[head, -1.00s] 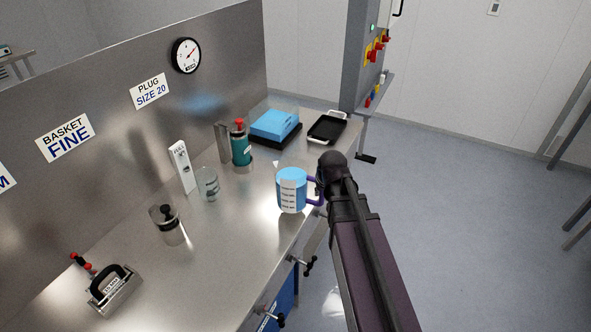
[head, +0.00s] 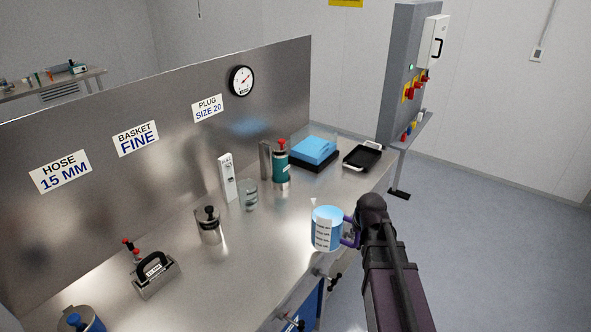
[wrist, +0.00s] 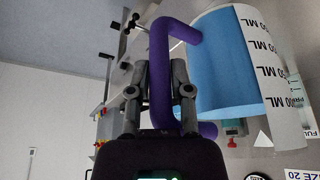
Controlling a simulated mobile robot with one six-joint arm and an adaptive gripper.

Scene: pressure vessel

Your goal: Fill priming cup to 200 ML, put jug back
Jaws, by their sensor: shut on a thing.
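The blue jug (head: 326,230) with a white ML scale is at the front edge of the bench, upright. My gripper (head: 362,222) comes from the right and is shut on its purple handle (head: 349,236). In the wrist view, the gripper fingers (wrist: 160,85) stand either side of the handle, and the jug's blue wall (wrist: 222,65) is to the right. I cannot tell whether the jug touches the bench or how much it holds. A clear cup with marks (head: 248,196), probably the priming cup, stands farther back left, apart from the jug. Its level is too small to read.
A white upright marker (head: 228,178) stands beside the cup. A lidded metal pot (head: 208,226), a green bottle with red top (head: 281,162), a blue block (head: 314,149) and a black tray (head: 362,157) share the bench. Clamps (head: 333,281) jut from the front edge.

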